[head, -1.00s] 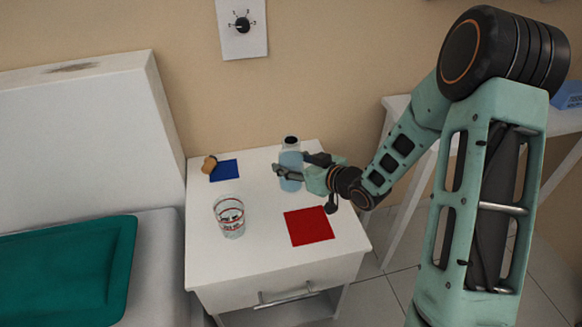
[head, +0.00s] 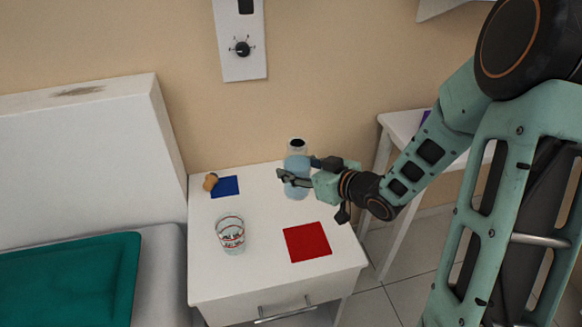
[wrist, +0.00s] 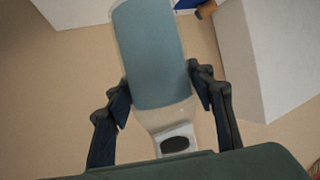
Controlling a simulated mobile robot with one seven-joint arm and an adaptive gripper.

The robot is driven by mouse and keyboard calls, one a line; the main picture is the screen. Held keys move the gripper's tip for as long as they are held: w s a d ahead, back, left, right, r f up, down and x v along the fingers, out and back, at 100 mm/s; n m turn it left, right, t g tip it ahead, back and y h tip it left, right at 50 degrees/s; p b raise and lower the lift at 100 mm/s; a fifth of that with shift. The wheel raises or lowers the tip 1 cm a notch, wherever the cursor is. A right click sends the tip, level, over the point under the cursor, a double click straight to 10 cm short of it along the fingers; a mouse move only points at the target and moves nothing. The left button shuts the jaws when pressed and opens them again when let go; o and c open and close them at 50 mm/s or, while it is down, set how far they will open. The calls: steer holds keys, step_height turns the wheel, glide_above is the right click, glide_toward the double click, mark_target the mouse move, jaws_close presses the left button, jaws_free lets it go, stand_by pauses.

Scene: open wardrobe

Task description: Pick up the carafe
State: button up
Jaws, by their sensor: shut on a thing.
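The carafe (head: 297,164) is a clear bottle with pale blue contents and a dark opening at its top. It is upright over the back right of the white nightstand (head: 265,210) and appears slightly raised off it. My gripper (head: 295,177) is shut on its body from the right. In the wrist view the carafe (wrist: 152,55) fills the space between the two dark fingers (wrist: 160,90), its mouth toward the camera's lower edge. The fingers hide part of its middle in the head view.
A glass with red markings (head: 231,235) stands at the front left of the nightstand. A red square (head: 307,242) lies front right, and a blue square (head: 225,187) with a small brown object (head: 210,181) back left. A bed (head: 75,270) adjoins on the left.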

mark_target(301, 171)
steer(key=s+r, duration=0.1)
steer(key=s+d+r+p, duration=0.1)
steer(key=s, duration=0.1)
steer(key=s+d+r+p, duration=0.1)
steer(key=shift+s+r, duration=0.1)
steer(key=shift+s, duration=0.3)
steer(key=p+v, duration=0.2)
steer(key=p, duration=0.3)
steer(key=shift+s+a+r+p, duration=0.1)
steer(key=shift+a+p, duration=0.05)
steer(key=shift+p, duration=0.15)
steer(key=p, duration=0.4)
steer(key=shift+s+r, duration=0.15)
steer(key=shift+s, duration=0.15)
steer(key=s+p, duration=0.1)
steer(key=p, duration=0.2)
steer(key=shift+d, duration=0.4)
steer(key=shift+s+p, duration=0.1)
steer(key=shift+p, duration=0.45)
